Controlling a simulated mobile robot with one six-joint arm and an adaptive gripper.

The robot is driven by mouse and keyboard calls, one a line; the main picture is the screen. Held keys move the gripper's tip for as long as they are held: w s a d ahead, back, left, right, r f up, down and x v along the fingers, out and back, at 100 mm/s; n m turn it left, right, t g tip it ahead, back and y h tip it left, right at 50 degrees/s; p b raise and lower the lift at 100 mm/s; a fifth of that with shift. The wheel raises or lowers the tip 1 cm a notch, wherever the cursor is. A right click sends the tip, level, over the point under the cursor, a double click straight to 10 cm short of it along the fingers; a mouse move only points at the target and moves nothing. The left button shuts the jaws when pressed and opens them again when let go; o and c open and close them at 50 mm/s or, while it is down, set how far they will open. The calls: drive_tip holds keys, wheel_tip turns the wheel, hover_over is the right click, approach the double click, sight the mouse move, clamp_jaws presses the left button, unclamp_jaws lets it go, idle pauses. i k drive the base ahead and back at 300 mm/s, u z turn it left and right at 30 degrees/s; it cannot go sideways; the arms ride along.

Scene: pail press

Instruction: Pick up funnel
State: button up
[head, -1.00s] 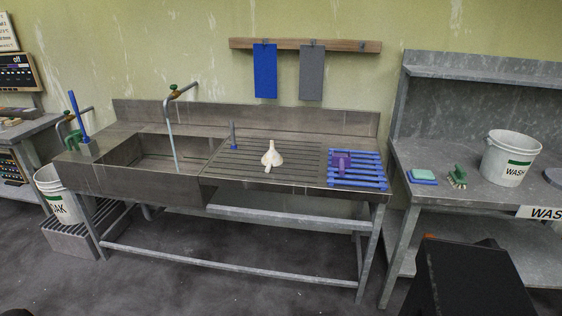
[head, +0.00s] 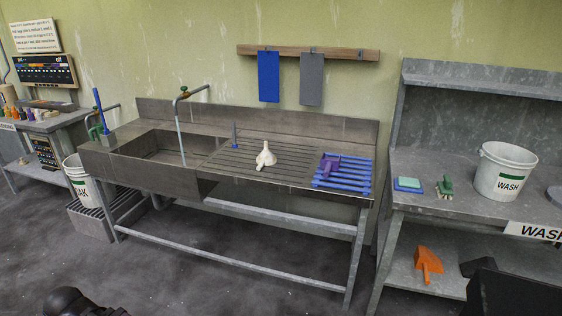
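A cream-white funnel-like piece (head: 265,156) sits on the ribbed metal drainboard of the sink bench, right of the basin and left of the blue rack. Its wide part is low and a narrow part points up; it is small in view, so its exact pose is hard to tell. Nothing touches it. My gripper's fingers do not show. Only dark parts that look like my own body show at the bottom edge, well apart from the bench.
On the drainboard, a blue rack (head: 343,172) holds a purple item (head: 329,165). The sink basin (head: 160,150) has a tall tap (head: 181,125). At right, a bench carries a white WASH pail (head: 504,172). An orange scoop-like item (head: 428,263) lies on its lower shelf.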

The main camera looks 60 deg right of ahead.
sight(266, 158)
drive_tip(key=k, duration=0.3)
drive_tip(key=z, duration=2.55)
drive_tip(key=i, duration=1)
